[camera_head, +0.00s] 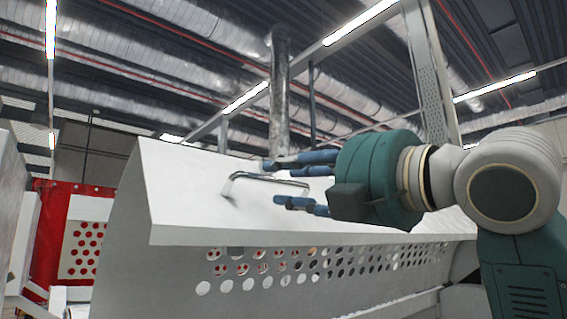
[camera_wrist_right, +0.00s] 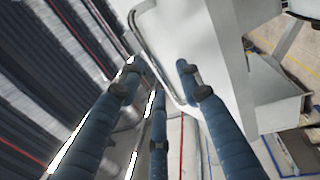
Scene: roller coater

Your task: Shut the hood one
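The white hood (camera_head: 190,205) is a large angled panel with a perforated lower face in the head view. A metal bar handle (camera_head: 240,175) is fixed to its sloping upper side. In the wrist view the handle (camera_wrist_right: 150,52) runs past the fingertips along the white panel. My right gripper (camera_head: 272,183) comes in from the right with its blue fingers spread apart at the handle's right part. The fingers also show in the wrist view (camera_wrist_right: 158,66), open with nothing clamped between them. I cannot tell whether they touch the handle. My left gripper is out of view.
A red panel with a dotted white plate (camera_head: 85,240) stands at the left behind the hood. White cabinet edges (camera_head: 10,210) show at the far left. A vertical metal duct (camera_head: 279,95) rises behind the hood.

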